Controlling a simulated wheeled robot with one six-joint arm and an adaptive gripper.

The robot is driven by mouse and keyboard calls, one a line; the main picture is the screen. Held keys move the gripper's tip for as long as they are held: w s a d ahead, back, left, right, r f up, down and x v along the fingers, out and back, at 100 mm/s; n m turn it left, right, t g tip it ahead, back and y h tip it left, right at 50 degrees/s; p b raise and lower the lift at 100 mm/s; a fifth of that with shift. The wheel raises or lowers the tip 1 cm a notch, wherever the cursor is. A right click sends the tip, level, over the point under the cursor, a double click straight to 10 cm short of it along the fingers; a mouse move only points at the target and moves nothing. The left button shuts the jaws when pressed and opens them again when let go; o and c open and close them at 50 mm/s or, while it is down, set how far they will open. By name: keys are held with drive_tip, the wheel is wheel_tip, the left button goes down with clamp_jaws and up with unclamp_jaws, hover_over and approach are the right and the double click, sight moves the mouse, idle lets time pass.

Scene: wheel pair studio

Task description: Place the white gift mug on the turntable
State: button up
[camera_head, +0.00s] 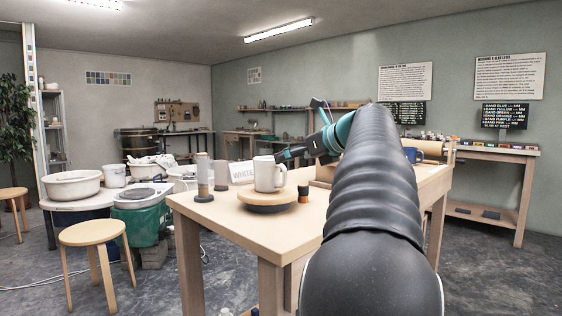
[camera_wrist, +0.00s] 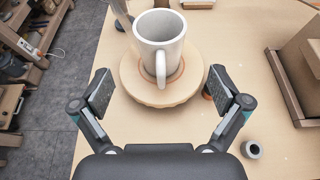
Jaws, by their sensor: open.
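The white mug (camera_head: 269,174) stands upright on the round wooden turntable (camera_head: 267,202) on the table. In the wrist view the mug (camera_wrist: 159,43) sits near the middle of the turntable disc (camera_wrist: 137,94), with its handle pointing toward my gripper. My gripper (camera_wrist: 160,88) is open, its two fingers spread to either side of the turntable's near part, and nothing is between the pads. In the head view my gripper (camera_head: 283,156) is beside the mug on its right, partly hidden behind my arm.
A white sign (camera_head: 242,172) and grey cylinders (camera_head: 203,178) stand left of the turntable. A small dark-and-orange jar (camera_head: 303,194) is close on its right. In the wrist view a cardboard box (camera_wrist: 291,75) stands at the right and a small pot (camera_wrist: 253,149) at the lower right. The front tabletop is clear.

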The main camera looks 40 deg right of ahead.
drive_tip(key=shift+v, duration=1.3)
drive_tip(key=a+f+n+g, duration=0.2)
drive_tip(key=a+f+n, duration=0.3)
drive_tip(key=a, duration=0.3)
drive_tip(key=s+a+f+n+g+y, duration=0.1)
drive_tip(key=a+f+n, duration=0.4)
drive_tip(key=a, duration=0.3)
drive_tip(key=a+f+n+g, duration=0.2)
drive_tip(key=a+f+n, duration=0.25)
drive_tip(key=a, duration=0.45)
drive_tip(key=s+a+f+n+g+h, duration=0.1)
drive_tip(key=s+a+f+n, duration=0.5)
drive_tip(key=s+f+n, duration=0.2)
drive_tip(key=s+a+f+n+g+h, duration=0.1)
drive_tip(key=s+a+f+n+g, duration=0.1)
drive_tip(key=s+a+f+n, duration=0.4)
drive_tip(key=s+f+n, duration=0.3)
drive_tip(key=f+n, duration=0.3)
drive_tip(key=shift+a+n, duration=0.25)
drive_tip(key=shift+n, duration=0.1)
drive_tip(key=shift+f, duration=0.1)
